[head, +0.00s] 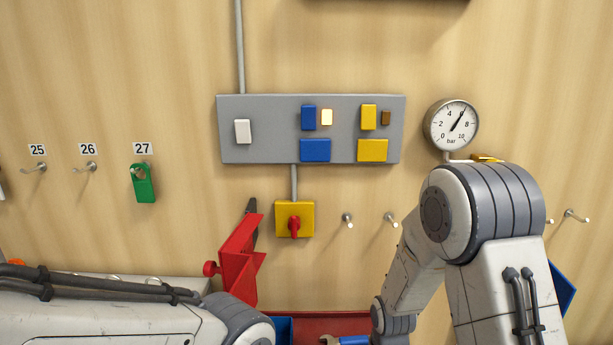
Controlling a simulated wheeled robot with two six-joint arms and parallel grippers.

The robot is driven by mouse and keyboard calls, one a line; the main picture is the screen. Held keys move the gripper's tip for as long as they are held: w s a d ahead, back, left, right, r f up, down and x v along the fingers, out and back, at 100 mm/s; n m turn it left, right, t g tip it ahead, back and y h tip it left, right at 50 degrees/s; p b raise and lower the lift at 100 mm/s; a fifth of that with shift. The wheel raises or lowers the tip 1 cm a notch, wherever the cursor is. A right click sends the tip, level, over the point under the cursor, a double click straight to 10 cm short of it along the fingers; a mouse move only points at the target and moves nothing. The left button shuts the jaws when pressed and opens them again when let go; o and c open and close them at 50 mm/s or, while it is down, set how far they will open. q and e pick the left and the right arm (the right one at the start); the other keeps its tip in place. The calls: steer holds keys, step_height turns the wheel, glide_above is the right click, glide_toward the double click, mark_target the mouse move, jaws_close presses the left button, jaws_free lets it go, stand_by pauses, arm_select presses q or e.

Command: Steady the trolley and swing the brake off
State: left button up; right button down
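No whole trolley and no brake that I can identify show in the head view. A red flat surface (318,326) shows at the bottom edge between my arms; I cannot tell whether it belongs to the trolley. A red angled metal piece (240,262) with a round red knob (211,268) and a dark tip stands left of it, partly behind my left arm. My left arm crosses the lower left and my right arm bends down at the right. Both grippers are out of view, so their hold is not shown.
A grey panel (270,130) with coloured blocks, a yellow box with a red switch (294,222), a gauge (452,125) and numbered hooks are on the wall. A green tag (143,183) hangs at 27. A blue-and-metal tool (350,341) lies at the bottom edge.

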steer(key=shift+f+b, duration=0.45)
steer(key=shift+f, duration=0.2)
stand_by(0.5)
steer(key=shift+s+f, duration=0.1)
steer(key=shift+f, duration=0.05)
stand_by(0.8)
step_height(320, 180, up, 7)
steer(key=p, duration=0.6)
steer(key=shift+p, duration=0.4)
